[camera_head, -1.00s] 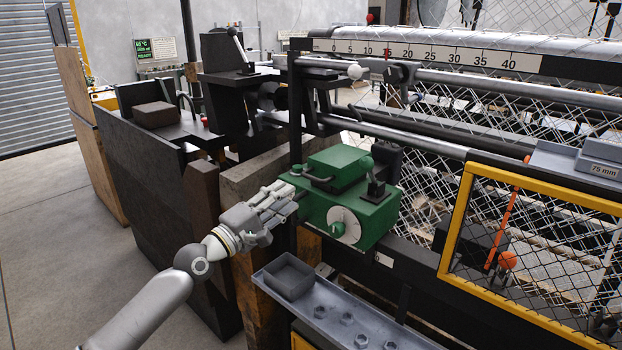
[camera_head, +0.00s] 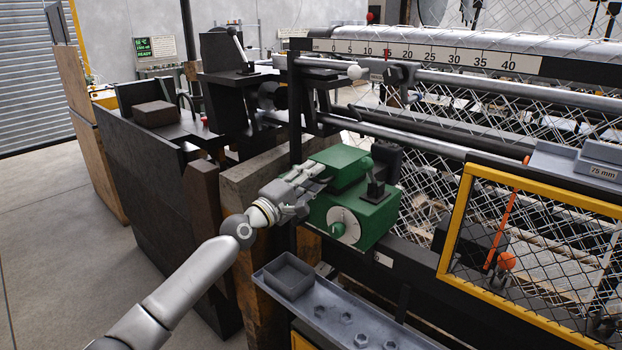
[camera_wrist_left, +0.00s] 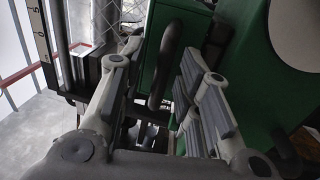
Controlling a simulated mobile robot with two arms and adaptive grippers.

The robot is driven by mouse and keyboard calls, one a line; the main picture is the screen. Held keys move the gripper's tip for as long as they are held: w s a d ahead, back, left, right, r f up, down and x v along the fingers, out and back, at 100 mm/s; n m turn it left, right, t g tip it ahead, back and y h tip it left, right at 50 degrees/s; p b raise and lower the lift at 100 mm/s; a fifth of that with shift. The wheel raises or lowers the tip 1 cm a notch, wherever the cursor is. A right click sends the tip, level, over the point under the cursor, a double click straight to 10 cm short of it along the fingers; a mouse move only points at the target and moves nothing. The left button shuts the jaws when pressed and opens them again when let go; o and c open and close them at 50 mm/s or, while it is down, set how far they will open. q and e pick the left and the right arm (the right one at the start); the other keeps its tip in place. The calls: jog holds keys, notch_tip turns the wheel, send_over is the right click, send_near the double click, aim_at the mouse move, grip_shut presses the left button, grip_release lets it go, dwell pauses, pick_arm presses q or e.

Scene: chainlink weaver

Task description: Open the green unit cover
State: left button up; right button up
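The green unit (camera_head: 378,222) is a box on the machine with a white dial (camera_head: 343,225) on its front. Its raised green cover (camera_head: 345,160) sits on top and looks shut. My left gripper (camera_head: 316,174) is at the cover's left front, hiding part of it. In the left wrist view, my left gripper (camera_wrist_left: 160,78) is open, with a finger on each side of the dark cover handle (camera_wrist_left: 172,58). The handle lies between the fingers with gaps showing, and I cannot tell whether either finger touches it. My right gripper is not in view.
A black lever (camera_head: 375,185) stands at the unit's right. A grey tray (camera_head: 335,318) with a bin and several nuts lies below in front. A yellow-framed mesh guard (camera_head: 455,225) is to the right. A steel rod (camera_head: 420,140) runs behind the unit.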

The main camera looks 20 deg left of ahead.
pick_arm(q)
grip_shut()
jog(key=shift+r, duration=0.15)
